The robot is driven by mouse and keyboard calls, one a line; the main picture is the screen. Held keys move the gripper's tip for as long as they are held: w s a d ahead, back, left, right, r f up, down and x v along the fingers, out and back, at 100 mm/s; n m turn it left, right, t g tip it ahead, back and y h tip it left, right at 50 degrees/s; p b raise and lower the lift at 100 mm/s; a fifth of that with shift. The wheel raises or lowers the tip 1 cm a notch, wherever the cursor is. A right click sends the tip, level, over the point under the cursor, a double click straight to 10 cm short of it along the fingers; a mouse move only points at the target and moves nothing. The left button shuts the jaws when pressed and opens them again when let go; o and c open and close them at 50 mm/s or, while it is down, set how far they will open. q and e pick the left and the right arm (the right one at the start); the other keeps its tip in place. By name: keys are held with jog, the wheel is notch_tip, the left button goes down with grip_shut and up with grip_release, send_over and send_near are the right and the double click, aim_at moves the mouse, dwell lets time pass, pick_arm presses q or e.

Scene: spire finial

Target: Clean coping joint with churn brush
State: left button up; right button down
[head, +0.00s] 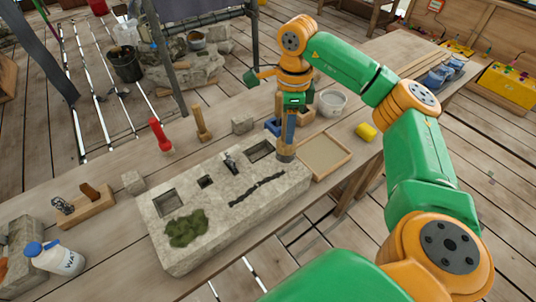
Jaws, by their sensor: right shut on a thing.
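A pale stone coping block (225,222) lies on the wooden table. A dark, jagged joint line (257,189) crosses its top on the right. A green moss patch (186,230) sits at its near left. My right gripper (292,108) points down beyond the block's far right corner. It is shut on an upright brush (287,140), whose round brown lower end is at the block's right end, right of the joint line. I cannot tell whether the brush touches the stone. My left gripper is not in view.
The block's top has square recesses and a small dark metal piece (230,163). A shallow wooden tray (325,155), yellow sponge (366,131) and white bucket (332,103) stand right.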

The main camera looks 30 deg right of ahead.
dwell(0.3)
jog(key=a+n+b, duration=0.3)
jog(key=a+n, duration=0.2)
jog(key=a, duration=1.3)
jog(key=f+b, duration=0.3)
jog(key=f, duration=0.2)
jog(key=shift+s+f+b, duration=0.2)
jog(key=shift+b, duration=0.2)
jog(key=shift+f+b, duration=0.7)
jog(key=shift+f, duration=0.1)
